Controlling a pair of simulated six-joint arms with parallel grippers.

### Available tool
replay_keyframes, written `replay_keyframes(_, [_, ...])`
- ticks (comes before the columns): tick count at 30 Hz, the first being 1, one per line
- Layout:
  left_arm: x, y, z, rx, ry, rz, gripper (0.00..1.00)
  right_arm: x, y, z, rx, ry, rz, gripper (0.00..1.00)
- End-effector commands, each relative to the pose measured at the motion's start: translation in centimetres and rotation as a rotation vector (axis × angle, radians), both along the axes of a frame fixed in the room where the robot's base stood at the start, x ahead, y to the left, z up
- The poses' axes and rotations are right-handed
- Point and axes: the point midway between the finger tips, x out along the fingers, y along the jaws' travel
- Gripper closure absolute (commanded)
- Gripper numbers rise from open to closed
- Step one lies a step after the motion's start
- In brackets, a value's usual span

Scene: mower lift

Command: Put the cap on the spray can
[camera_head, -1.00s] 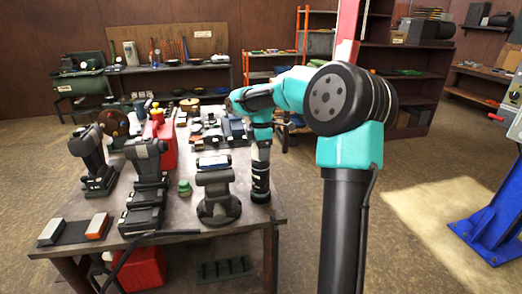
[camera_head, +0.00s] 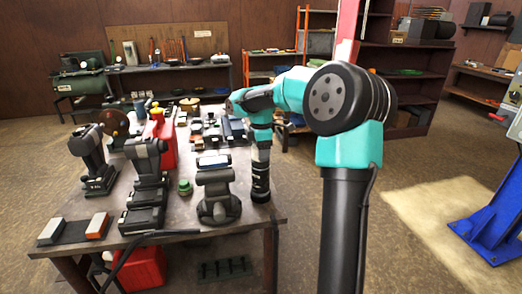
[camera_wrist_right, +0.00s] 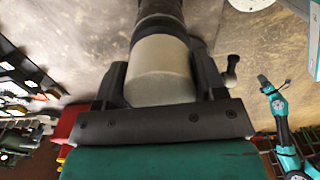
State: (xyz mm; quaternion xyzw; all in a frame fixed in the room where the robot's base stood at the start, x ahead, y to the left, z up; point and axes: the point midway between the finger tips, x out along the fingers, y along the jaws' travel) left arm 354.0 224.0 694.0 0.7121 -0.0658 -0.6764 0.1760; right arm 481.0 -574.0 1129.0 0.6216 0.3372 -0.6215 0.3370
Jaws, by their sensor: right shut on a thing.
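My right gripper (camera_wrist_right: 162,88) has both fingers around a pale grey cylinder, which looks like the cap (camera_wrist_right: 162,68). A dark cylinder, which looks like the spray can (camera_wrist_right: 158,12), lies in line with the far end of the pale one. I cannot tell whether the two are joined or only lined up. In the head view my right gripper (camera_head: 260,186) points down at the bench's right edge, beside a dark vise (camera_head: 218,195). The cap and can are hard to make out there. A teal arm with a dark tip (camera_wrist_right: 264,83), apparently my left, shows at the right wrist view's edge.
The workbench (camera_head: 190,236) holds black tools (camera_head: 150,180), a small green item (camera_head: 184,187), and a red can (camera_head: 166,140) at the back. The red-ended block (camera_head: 97,226) lies front left. Open floor lies right of the bench.

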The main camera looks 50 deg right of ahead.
Motion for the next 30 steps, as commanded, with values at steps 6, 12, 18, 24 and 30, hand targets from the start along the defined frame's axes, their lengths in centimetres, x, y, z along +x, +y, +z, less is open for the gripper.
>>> replay_keyframes(6, [0.0,0.0,0.0,0.0,0.0,0.0,0.32,-0.01,0.01,-0.37,0.001,0.001,0.0,0.58])
replay_keyframes(12, [0.0,0.0,0.0,0.0,0.0,0.0,0.32,0.0,0.0,-0.68,0.0,0.0,0.0,0.58])
replay_keyframes(18, [0.0,0.0,0.0,0.0,0.0,0.0,0.32,0.01,-0.01,-0.77,0.0,0.0,0.0,0.25])
replay_keyframes(24, [0.0,0.0,0.0,0.0,0.0,0.0,0.32,0.01,-0.01,-0.75,0.0,0.0,0.0,0.25])
replay_keyframes(30, [0.0,0.0,0.0,0.0,0.0,0.0,0.32,0.03,-0.02,-0.08,-0.001,-0.001,0.0,0.25])
